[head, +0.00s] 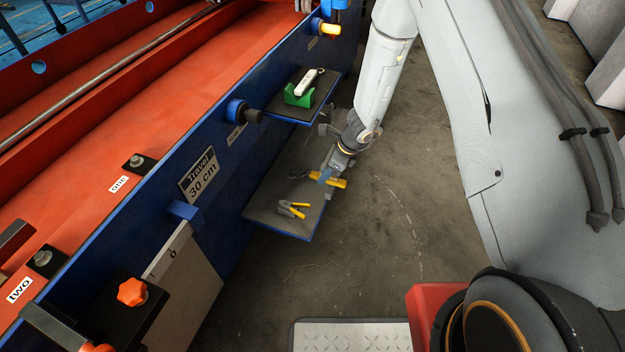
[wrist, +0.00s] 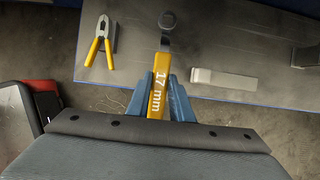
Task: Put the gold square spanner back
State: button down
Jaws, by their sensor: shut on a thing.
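My gripper (head: 328,178) is shut on a yellow-handled spanner (head: 341,183) marked "17 mm". In the wrist view the handle of this spanner (wrist: 157,92) is between the blue fingers of my gripper (wrist: 161,95). Its dark round head points away over the lower grey shelf (wrist: 250,45). In the head view my gripper is at the outer edge of this shelf (head: 268,210). I cannot tell whether the spanner's head touches the shelf.
Pliers with yellow handles (head: 293,209) lie on the lower shelf, also seen in the wrist view as pliers (wrist: 100,47). A pale bar (wrist: 223,78) is near the shelf edge. An upper shelf (head: 275,105) holds a green stand (head: 300,95) with a white device.

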aim_at(317, 174)
notch_tip(317, 174, down, 3)
jog(key=shift+r, duration=0.1)
jog(key=a, duration=0.1)
jog(key=w+a, duration=0.1)
jog(key=a, duration=0.1)
jog(key=shift+w+a+b, duration=0.1)
jog(key=shift+b, duration=0.3)
jog(key=shift+w+a+f, duration=0.1)
jog(key=shift+a+f, duration=0.2)
jog(key=shift+f, duration=0.1)
jog(key=shift+f, duration=0.1)
jog(key=shift+f, duration=0.15)
jog(key=c, duration=1.6)
grip_release()
